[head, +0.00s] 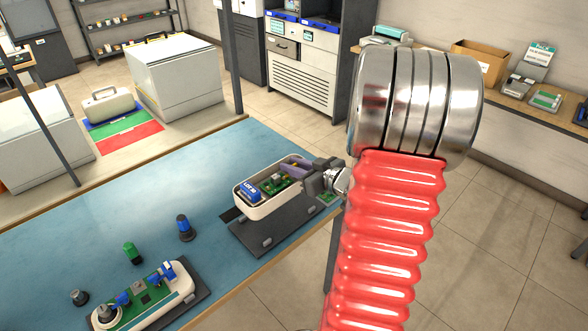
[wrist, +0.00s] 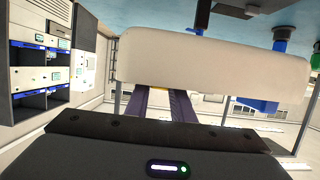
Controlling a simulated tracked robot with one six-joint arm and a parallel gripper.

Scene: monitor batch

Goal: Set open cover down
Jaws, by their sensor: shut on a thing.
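A white, open-topped shell (head: 256,208), which looks like the open cover, is at the middle of the blue bench above a dark grey stand (head: 262,238). I cannot tell whether it touches the stand. A blue block marked LOT 30 and a green board show within its rim. My gripper (head: 287,165) comes in from the right, and its purplish fingers reach over the shell's end. In the wrist view the shell's pale wall (wrist: 210,72) hides the fingertips. My gripper is shut, apparently on the cover, but the contact is hidden.
A second white unit (head: 184,284) with a green board and blue clips lies at the bench's near left. A blue peg (head: 185,228), a green peg (head: 132,253) and a grey peg (head: 79,298) stand near it. The mat behind the shell is bare.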

